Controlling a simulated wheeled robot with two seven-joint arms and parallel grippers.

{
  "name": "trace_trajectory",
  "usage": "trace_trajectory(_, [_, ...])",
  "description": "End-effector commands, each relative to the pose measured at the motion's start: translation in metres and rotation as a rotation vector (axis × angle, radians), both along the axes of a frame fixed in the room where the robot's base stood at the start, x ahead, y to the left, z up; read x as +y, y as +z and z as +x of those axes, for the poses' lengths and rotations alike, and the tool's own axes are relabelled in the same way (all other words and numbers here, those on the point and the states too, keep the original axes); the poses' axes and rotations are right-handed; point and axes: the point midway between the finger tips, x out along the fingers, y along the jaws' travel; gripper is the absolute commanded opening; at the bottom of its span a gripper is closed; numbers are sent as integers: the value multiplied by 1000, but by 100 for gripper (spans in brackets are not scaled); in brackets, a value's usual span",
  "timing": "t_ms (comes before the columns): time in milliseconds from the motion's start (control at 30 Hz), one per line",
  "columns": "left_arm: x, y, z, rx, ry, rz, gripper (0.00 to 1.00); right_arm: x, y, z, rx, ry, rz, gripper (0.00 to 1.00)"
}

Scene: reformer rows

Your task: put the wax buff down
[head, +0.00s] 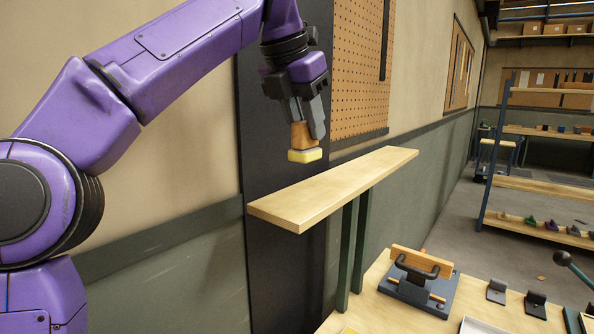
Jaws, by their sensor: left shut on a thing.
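The wax buff (304,145) has a wooden handle and a yellow pad at its lower end. My left gripper (305,122) is shut on its handle and points down. The buff hangs with its pad lowest, above or just behind the near part of a narrow wooden shelf (335,187); a gap shows between pad and shelf. My right gripper is not in view.
A workbench (378,313) stands below the shelf. On it are a dark clamp-like fixture (418,285) with a wooden block and two small dark brackets (535,303). A pegboard (358,70) hangs on the wall behind. The shelf top looks bare.

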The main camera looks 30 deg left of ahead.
Motion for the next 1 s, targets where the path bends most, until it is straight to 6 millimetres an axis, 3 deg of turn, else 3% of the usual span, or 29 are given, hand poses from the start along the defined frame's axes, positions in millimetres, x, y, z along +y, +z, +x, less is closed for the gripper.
trace_trajectory(33, [9, -18, 6, 7, 0, -2, 7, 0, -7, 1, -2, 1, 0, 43])
trace_trajectory(100, [19, -32, 14, 6, 0, 0, 7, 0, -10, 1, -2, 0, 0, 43])
trace_trajectory(333, [38, -57, 25, 4, 0, -1, 7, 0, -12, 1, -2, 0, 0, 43])
trace_trajectory(500, [41, -87, 26, 3, -1, 1, 7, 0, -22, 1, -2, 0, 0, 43])
trace_trajectory(900, [40, -94, 27, 2, 1, 0, 7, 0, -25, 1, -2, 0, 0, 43])
trace_trajectory(933, [40, -92, 27, 3, 1, 0, 41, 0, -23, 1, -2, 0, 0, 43])
trace_trajectory(1000, [40, -92, 27, 3, 1, 0, 57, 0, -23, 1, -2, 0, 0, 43])
